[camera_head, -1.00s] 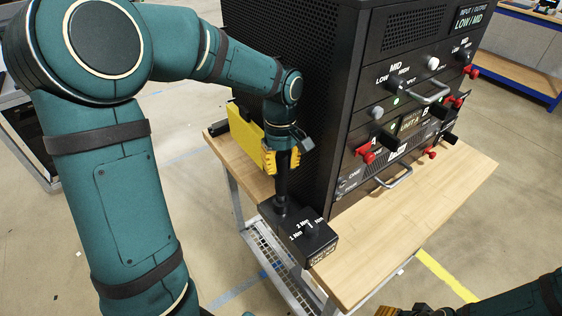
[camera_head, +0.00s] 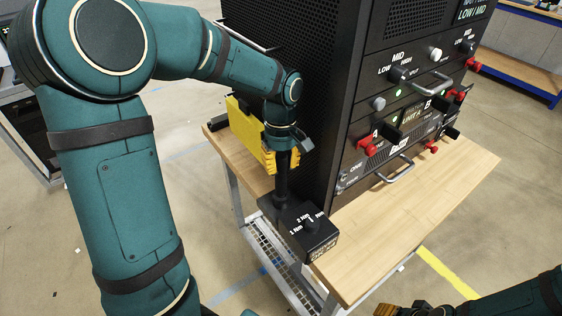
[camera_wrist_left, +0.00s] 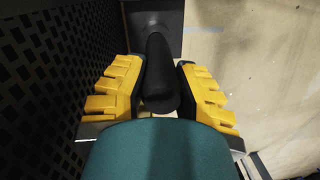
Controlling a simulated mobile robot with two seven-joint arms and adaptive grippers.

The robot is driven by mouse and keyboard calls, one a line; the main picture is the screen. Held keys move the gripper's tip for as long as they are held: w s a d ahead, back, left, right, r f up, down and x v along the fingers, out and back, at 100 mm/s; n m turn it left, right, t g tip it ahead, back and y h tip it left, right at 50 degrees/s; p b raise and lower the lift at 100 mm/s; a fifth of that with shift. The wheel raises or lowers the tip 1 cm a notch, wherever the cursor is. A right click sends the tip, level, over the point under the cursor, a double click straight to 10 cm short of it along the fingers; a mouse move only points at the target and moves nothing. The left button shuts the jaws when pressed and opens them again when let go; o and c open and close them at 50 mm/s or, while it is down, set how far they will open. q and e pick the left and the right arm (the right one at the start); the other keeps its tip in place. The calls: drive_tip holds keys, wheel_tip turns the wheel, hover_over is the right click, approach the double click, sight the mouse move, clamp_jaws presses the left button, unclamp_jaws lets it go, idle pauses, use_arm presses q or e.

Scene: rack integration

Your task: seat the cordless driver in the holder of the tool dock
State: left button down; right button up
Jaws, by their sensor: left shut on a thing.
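The cordless driver (camera_head: 283,184) is a black, roughly upright cylinder. My left gripper (camera_head: 283,161) is shut on its upper part. In the left wrist view the driver (camera_wrist_left: 159,80) lies between the yellow fingers of the gripper (camera_wrist_left: 160,85). The tool dock (camera_head: 318,247) is a black box with white torque marks and a knob, at the table's front left corner. The driver's lower end meets the rear part of the dock; I cannot tell how deep it sits in the holder. My right gripper (camera_head: 404,310) is partly cut off at the bottom edge, its opening unclear.
A tall black rack (camera_head: 345,100) with red and black knobs and metal handles stands close beside the driver. A yellow part (camera_head: 243,130) is behind the gripper. The wooden tabletop (camera_head: 425,205) is clear in front of the rack.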

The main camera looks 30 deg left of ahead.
use_arm(q)
drive_tip(key=shift+f, duration=0.25)
drive_tip(key=c, duration=0.8)
unclamp_jaws()
drive_tip(key=shift+o, duration=0.2)
drive_tip(key=shift+r, duration=0.1)
drive_tip(key=r, duration=0.7)
drive_tip(key=shift+w+a+r, duration=0.15)
drive_tip(key=shift+w+a, duration=0.05)
drive_tip(key=shift+w, duration=0.1)
